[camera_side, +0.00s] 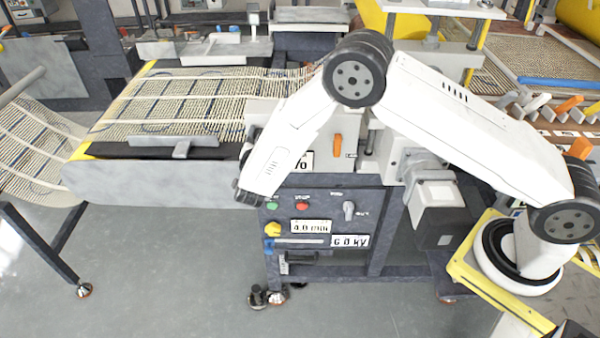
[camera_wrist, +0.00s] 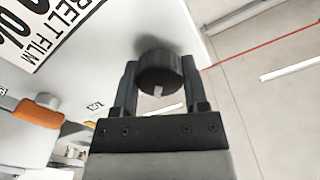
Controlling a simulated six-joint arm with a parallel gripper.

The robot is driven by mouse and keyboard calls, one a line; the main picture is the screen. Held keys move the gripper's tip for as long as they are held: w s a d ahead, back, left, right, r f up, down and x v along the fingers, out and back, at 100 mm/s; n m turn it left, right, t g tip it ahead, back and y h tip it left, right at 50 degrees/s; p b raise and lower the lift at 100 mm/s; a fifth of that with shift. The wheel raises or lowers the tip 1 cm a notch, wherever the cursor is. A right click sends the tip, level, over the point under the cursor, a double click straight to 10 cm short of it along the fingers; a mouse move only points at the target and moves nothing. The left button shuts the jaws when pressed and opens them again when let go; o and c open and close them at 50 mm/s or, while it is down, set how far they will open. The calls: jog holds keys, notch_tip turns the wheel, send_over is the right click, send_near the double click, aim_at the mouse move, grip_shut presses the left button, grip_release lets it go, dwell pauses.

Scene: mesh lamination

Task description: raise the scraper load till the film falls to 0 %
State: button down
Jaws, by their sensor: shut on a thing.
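In the wrist view a dark round knob (camera_wrist: 160,62) with a small pale mark stands on a white panel. My gripper (camera_wrist: 158,82) has a finger on each side of the knob and is shut on it. A "BELT FILM" label (camera_wrist: 62,22) is beside it; a 0 and a percent sign show, but the full figure is cut off. In the side view my gripper (camera_side: 246,194) is low at the machine's front left, and the knob is hidden there. The film label (camera_side: 304,162) is mostly covered by my arm.
An orange-handled lever (camera_wrist: 38,114) is left of the knob in the wrist view. The mesh belt (camera_side: 170,100) lies to the left. The floor in front is clear.

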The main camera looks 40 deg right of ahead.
jog(key=m, duration=0.4)
dwell(0.4)
jog(key=shift+c, duration=0.5)
grip_release()
jog(key=shift+s+a, duration=0.1)
jog(key=v, duration=0.7)
jog(key=shift+s+a, duration=0.2)
jog(key=shift+s, duration=0.05)
jog(key=shift+w, duration=0.1)
